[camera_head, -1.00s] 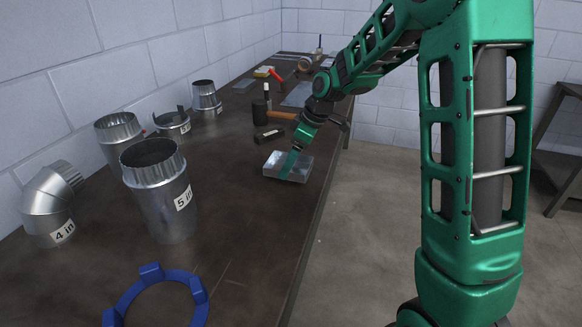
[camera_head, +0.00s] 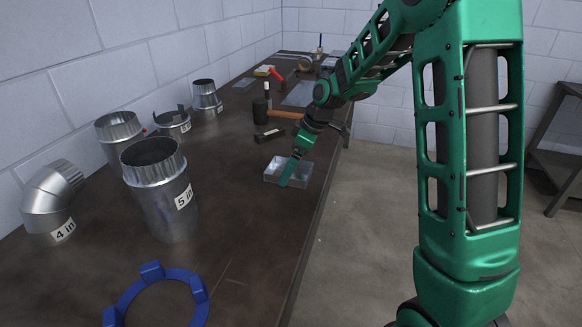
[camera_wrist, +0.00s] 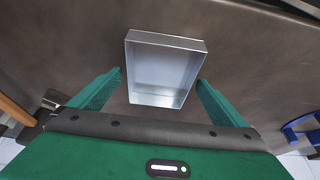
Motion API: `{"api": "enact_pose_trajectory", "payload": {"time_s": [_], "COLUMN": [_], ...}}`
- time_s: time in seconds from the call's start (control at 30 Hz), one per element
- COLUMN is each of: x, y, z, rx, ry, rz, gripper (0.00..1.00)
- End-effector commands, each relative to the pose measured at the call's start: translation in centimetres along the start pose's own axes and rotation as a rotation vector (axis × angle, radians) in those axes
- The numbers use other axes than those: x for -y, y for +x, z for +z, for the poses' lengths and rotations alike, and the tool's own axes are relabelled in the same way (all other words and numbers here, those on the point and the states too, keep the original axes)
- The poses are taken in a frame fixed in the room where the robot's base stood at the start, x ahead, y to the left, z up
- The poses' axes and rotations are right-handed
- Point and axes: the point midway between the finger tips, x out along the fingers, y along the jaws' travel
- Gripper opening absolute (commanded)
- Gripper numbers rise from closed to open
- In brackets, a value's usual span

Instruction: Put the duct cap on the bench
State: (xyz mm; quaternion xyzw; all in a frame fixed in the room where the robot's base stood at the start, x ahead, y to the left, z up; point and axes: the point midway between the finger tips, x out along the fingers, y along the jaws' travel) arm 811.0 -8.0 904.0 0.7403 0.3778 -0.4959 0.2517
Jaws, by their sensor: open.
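The duct cap (camera_head: 304,173) is a shallow, square, shiny metal box with its open side up. It lies on the dark bench (camera_head: 235,190) near the right edge. In the wrist view the cap (camera_wrist: 165,68) shows its bare inside and low walls. My gripper (camera_head: 285,183) is at the cap, and one green finger hides part of it. In the wrist view my gripper (camera_wrist: 159,78) is open, with a finger on each side of the cap and gaps between fingers and walls.
A "5 in" duct (camera_head: 163,205), a "4 in" elbow (camera_head: 50,205) and other duct pieces stand along the wall. A blue ring (camera_head: 158,272) lies in front. A mallet (camera_head: 262,110) and a dark block (camera_head: 269,135) lie beyond the cap. The bench left of the cap is clear.

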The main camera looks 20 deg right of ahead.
Motion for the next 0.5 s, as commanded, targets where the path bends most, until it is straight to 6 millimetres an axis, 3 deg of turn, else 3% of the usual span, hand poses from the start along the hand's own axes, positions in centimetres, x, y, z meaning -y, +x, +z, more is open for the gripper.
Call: {"api": "enact_pose_trajectory", "payload": {"time_s": [0.5], "x": [-0.1], "y": [-9.2], "z": [0.0], "rx": [-0.001], "ry": [0.001], "rz": [0.004], "gripper": [0.96]}}
